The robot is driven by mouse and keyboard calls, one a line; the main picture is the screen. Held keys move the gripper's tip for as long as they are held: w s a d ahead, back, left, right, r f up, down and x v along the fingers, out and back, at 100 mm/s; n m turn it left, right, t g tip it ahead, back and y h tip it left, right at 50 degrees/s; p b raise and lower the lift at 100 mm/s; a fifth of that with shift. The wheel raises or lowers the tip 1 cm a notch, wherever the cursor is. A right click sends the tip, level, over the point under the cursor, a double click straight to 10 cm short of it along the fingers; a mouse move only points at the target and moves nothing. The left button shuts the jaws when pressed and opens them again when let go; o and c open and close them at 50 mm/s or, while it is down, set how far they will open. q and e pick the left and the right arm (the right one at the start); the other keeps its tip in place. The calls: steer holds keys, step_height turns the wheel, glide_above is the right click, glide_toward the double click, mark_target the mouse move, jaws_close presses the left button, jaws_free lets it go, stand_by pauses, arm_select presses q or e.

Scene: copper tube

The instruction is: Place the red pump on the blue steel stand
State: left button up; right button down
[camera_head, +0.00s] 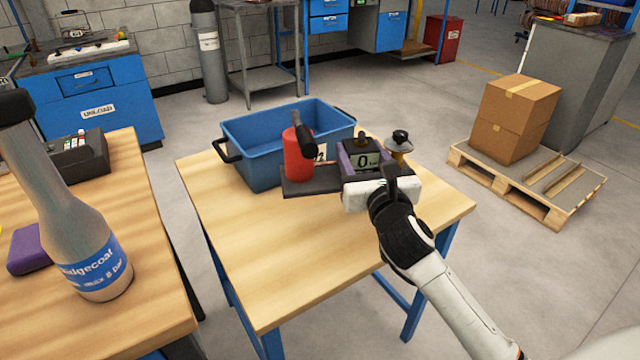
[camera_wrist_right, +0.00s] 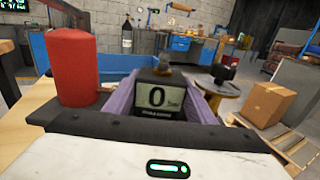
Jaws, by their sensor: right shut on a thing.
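The red pump shows a red cylinder (camera_head: 298,155) with a black handle, a dark base and a block with a "0" display (camera_head: 366,161). My right gripper (camera_head: 372,165) is around the display block, shut on it. In the right wrist view, its purple-sided fingers flank the display (camera_wrist_right: 156,97), and the red cylinder (camera_wrist_right: 74,65) stands to their left. The pump is upright over the far part of a wood-topped table (camera_head: 265,240) with blue legs. I cannot tell whether its base touches the top. No separate blue steel stand is clearly identifiable. My left gripper is not in view.
A blue crate (camera_head: 240,130) stands directly behind the pump. A brass-coloured fitting with a black knob (camera_head: 400,142) is just right of the display. A grey bottle (camera_head: 75,235) stands on the left bench. Boxes (camera_head: 512,115) sit on a pallet at right. The table's front is clear.

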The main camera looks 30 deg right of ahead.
mark_target(359, 172)
step_height(359, 172, down, 3)
steer(key=shift+w+f+b, duration=0.1)
steer(key=shift+f+b, duration=0.1)
steer(key=shift+b, duration=0.7)
steer(key=shift+f+b, duration=0.3)
steer(key=shift+f, duration=0.4)
step_height(359, 172, down, 4)
steer(key=shift+r+b, duration=0.25)
steer(key=shift+b, duration=0.65)
steer(key=shift+f, duration=0.35)
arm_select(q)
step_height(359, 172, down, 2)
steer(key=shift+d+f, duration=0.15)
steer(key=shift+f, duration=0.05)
arm_select(e)
steer(key=c, duration=1.2)
jaws_free()
steer(key=shift+f, duration=0.55)
steer(key=o, duration=0.4)
